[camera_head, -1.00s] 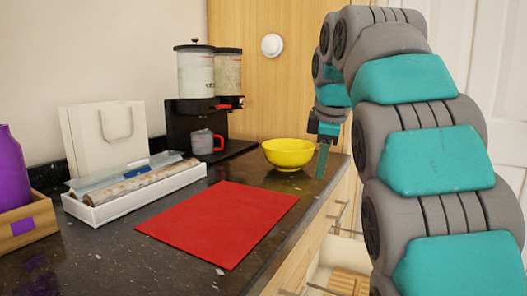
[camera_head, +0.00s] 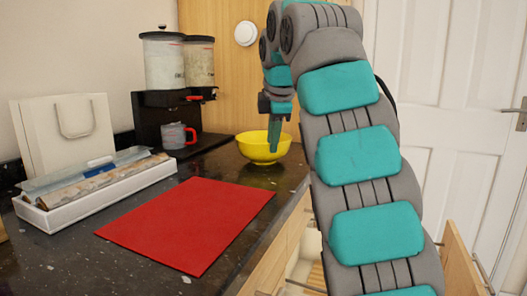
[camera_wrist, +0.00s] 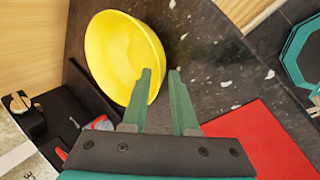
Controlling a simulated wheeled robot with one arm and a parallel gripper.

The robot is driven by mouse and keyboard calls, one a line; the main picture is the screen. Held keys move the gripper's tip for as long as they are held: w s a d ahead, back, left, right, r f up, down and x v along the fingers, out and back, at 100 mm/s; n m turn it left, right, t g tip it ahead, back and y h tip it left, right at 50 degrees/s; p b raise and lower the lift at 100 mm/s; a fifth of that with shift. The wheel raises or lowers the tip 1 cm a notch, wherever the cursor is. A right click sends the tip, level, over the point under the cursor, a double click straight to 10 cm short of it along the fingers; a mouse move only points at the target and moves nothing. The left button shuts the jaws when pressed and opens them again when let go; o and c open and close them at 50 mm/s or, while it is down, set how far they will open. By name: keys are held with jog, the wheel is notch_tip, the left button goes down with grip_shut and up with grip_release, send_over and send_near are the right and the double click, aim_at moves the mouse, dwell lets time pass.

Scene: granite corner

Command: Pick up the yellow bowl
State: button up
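The yellow bowl (camera_head: 263,148) stands upright on the dark counter near its right edge, at the back. It also shows at the upper left of the wrist view (camera_wrist: 122,55). My gripper (camera_head: 274,148) hangs down at the bowl's near right side and covers part of it in the head view.
A red mat (camera_head: 190,222) lies in front of the bowl. A black dispenser (camera_head: 150,120) with a grey-red mug (camera_head: 176,135) stands left of the bowl. A white tray (camera_head: 100,195) and white bag (camera_head: 65,135) are farther left. An open drawer (camera_head: 460,260) is at the lower right.

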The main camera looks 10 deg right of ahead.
aim_at(269, 163)
jog(key=shift+b+x, duration=0.65)
jog(key=shift+x, duration=1.95)
jog(key=shift+c, duration=0.3)
grip_shut()
